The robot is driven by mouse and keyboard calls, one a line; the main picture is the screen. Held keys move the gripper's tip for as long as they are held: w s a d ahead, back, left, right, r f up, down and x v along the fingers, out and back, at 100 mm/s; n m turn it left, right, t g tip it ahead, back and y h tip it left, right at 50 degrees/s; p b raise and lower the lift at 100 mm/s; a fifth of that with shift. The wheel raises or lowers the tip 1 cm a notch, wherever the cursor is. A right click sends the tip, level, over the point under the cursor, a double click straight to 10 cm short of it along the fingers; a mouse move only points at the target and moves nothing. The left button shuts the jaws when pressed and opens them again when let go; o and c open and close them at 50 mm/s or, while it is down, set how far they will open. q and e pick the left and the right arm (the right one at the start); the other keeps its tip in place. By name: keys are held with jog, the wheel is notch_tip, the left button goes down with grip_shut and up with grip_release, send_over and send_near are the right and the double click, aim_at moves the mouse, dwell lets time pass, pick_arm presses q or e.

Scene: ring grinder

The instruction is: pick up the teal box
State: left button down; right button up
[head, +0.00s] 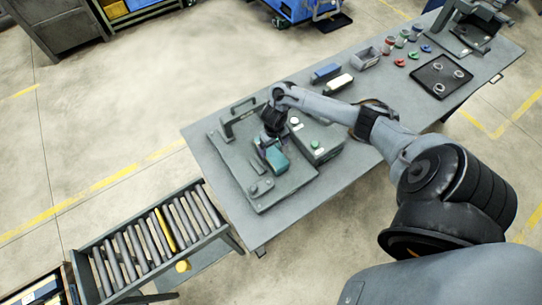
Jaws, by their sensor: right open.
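The teal box (278,161) sits on the grey machine plate (265,205) on the table. My right gripper (264,147) points down at the upper left end of the teal box. Its jaws are open. Whether the fingers straddle or touch the box is too small to tell, and the gripper covers part of that end. My left gripper is not in view.
A grey control box with a green button (316,143) stands just right of the teal box. A handle bar (241,116) rises behind. Blue (326,72) and white (338,86) boxes, a grey bin (366,57) and a black tray (441,77) lie farther along the table (350,182). A roller conveyor (150,240) stands lower left.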

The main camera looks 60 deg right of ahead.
jog(key=shift+f, duration=0.7)
jog(key=shift+c, duration=0.2)
jog(key=c, duration=1)
jog(key=shift+o, duration=0.2)
jog(key=shift+r, duration=0.15)
